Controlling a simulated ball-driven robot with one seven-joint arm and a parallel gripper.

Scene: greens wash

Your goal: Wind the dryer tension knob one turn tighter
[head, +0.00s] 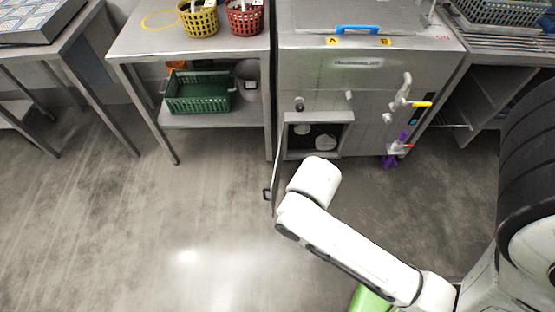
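A steel machine (420,60) stands at the top centre right, with a small label on its front. Its front carries a dark round knob (299,104) at the left, a pale knob (349,96) right of it and another small pale knob (387,117) farther right. I cannot tell which of them is the dryer tension knob. Below the dark knob is an open compartment (344,145) with pale round parts inside. Its door (276,170) stands swung out to the left. My white arm reaches in from the lower right to just below the compartment. My gripper does not show.
A yellow-handled valve (421,104) and a purple item (393,153) stick out at the machine's right. The left table (140,38) holds yellow (199,19) and red baskets (245,18); a green crate (200,92) sits below. The lower-left floor is clear.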

